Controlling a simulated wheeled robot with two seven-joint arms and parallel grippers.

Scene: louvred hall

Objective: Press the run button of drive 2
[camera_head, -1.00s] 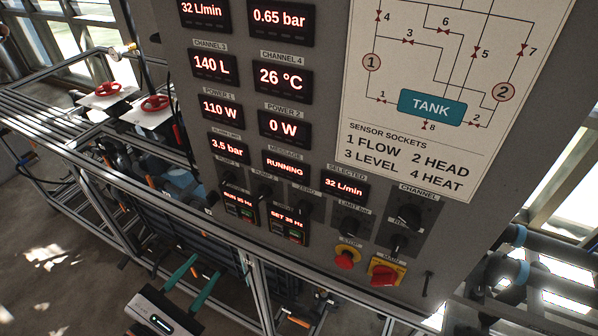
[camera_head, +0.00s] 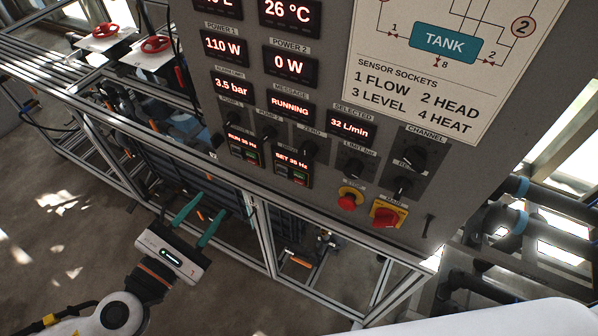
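The drive 2 unit (camera_head: 292,166) is the right one of two small black drive units low on the grey control panel. Its red display appears to read SET 35 Hz, with small green and red buttons below that are too small to tell apart. The drive 1 unit (camera_head: 243,149) is to its left and appears to read RUN 35 Hz. My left gripper (camera_head: 208,203) is below and left of both drives, its two teal fingers apart with nothing between them. It appears clear of the panel. My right gripper is not in view.
A red stop button (camera_head: 348,201) and a red rotary switch (camera_head: 386,216) are right of drive 2. Several black knobs sit above the drives. An aluminium frame (camera_head: 264,238) runs below the panel. The POWER 2 display (camera_head: 290,65) reads 0 W. Open floor is at left.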

